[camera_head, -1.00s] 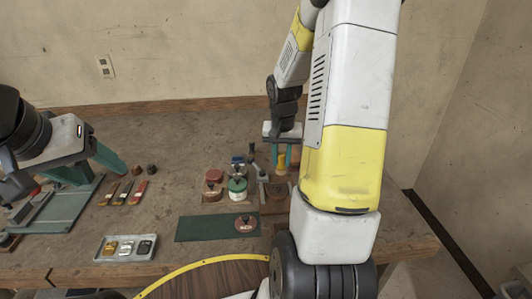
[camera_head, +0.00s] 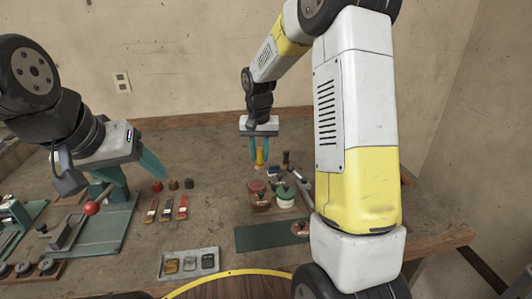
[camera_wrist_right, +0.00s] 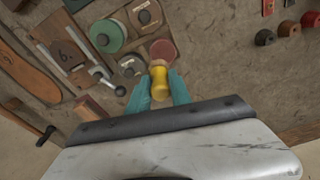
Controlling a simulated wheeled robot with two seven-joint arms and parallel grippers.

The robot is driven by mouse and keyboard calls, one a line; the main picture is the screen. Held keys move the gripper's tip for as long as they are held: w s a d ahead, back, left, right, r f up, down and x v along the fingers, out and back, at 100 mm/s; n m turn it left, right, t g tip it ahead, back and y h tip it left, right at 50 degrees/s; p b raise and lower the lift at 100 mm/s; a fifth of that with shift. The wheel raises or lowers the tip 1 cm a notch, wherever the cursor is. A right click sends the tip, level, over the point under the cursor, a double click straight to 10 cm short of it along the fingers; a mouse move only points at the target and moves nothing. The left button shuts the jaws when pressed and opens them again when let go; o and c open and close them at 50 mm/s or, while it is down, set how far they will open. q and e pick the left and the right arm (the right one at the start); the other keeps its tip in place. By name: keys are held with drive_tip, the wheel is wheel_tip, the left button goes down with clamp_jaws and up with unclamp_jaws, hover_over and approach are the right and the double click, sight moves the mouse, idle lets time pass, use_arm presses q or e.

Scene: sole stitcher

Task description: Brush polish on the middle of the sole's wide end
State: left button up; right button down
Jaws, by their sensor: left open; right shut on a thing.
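My right gripper (camera_head: 260,158) is shut on a yellow-handled tool, probably the brush (camera_head: 260,153), and holds it upright near the red-topped jar (camera_head: 257,188). In the right wrist view the yellow handle (camera_wrist_right: 159,84) sits between the teal fingers, with a reddish round top (camera_wrist_right: 163,49) just beyond it; whether they touch I cannot tell. A long brown sole-shaped piece (camera_wrist_right: 28,68) lies at the left of the wrist view; in the head view my right arm hides that area. My left gripper (camera_head: 133,170) is open and empty above a grey-green fixture at the left.
A green-topped jar (camera_head: 285,191) stands beside the red one. A dark green mat (camera_head: 262,237) with a round tin lies in front. A grey tray (camera_head: 165,275) holds several small tins. Brown strips (camera_head: 167,209) and a red-knobbed fixture (camera_head: 117,222) are at left. Bare tabletop lies between.

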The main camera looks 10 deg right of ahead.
sight(257, 168)
drive_tip(key=shift+a, duration=0.55)
drive_tip(key=shift+f, duration=2.9)
drive_tip(key=shift+f, duration=0.55)
drive_tip(key=shift+w+r, duration=0.1)
drive_tip(key=shift+r, duration=3.5)
